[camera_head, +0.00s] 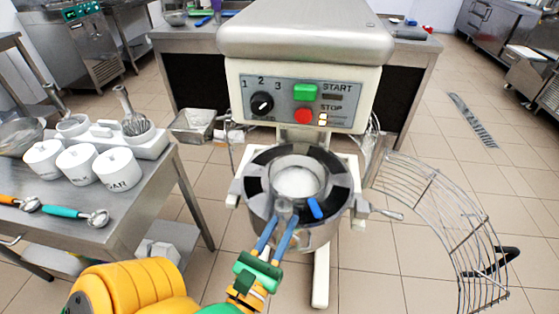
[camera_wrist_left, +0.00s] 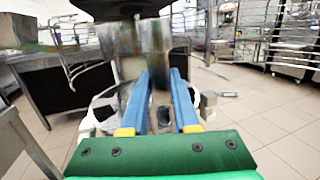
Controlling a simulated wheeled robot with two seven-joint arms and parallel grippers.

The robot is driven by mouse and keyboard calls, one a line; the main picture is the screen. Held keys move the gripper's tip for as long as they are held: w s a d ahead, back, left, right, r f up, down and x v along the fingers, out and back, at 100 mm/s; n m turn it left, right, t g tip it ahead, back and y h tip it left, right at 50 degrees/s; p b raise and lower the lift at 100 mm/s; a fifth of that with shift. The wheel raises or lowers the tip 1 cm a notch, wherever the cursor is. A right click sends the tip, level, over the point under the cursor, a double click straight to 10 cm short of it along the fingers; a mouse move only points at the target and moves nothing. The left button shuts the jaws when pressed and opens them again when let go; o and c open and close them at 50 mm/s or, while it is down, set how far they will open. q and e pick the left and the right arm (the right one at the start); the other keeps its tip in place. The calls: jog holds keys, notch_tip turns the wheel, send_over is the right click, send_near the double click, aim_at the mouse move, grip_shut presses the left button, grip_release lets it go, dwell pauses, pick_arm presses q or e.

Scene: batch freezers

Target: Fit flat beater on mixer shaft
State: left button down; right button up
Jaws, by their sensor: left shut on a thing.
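The mixer (camera_head: 305,45) stands in the middle, its control panel facing me. Its shaft is not clearly visible under the head. The steel bowl (camera_head: 290,238) below has a dark ring around its opening and white contents in the centre. My left gripper (camera_head: 284,212) is at the front of the opening, its blue fingers shut on a grey metal piece that appears to be the flat beater (camera_head: 285,206). The beater's lower part cannot be made out. In the left wrist view, blurred grey metal (camera_wrist_left: 150,45) rises from between the fingers. My right gripper is not in view.
The wire guard (camera_head: 440,215) is swung out to the right. A blue tab (camera_head: 315,208) shows at the bowl's front. A steel table (camera_head: 90,217) at left holds white canisters (camera_head: 80,165), a whisk (camera_head: 130,110) and scoops (camera_head: 75,214). Open floor lies at right.

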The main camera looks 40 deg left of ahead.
pick_arm(q)
jog(key=w+a, duration=0.5)
jog(key=w, duration=0.6)
jog(key=w+a, duration=0.6)
jog(key=w, duration=0.5)
jog(key=shift+w+a+r, duration=0.3)
jog(key=shift+r, duration=0.15)
dwell(0.5)
dwell(0.6)
jog(key=shift+r, duration=0.35)
dwell(0.3)
jog(key=shift+r+p, duration=0.35)
jog(key=shift+p, duration=0.05)
jog(key=shift+r+p, duration=0.35)
jog(key=shift+r, duration=0.15)
dwell(1.1)
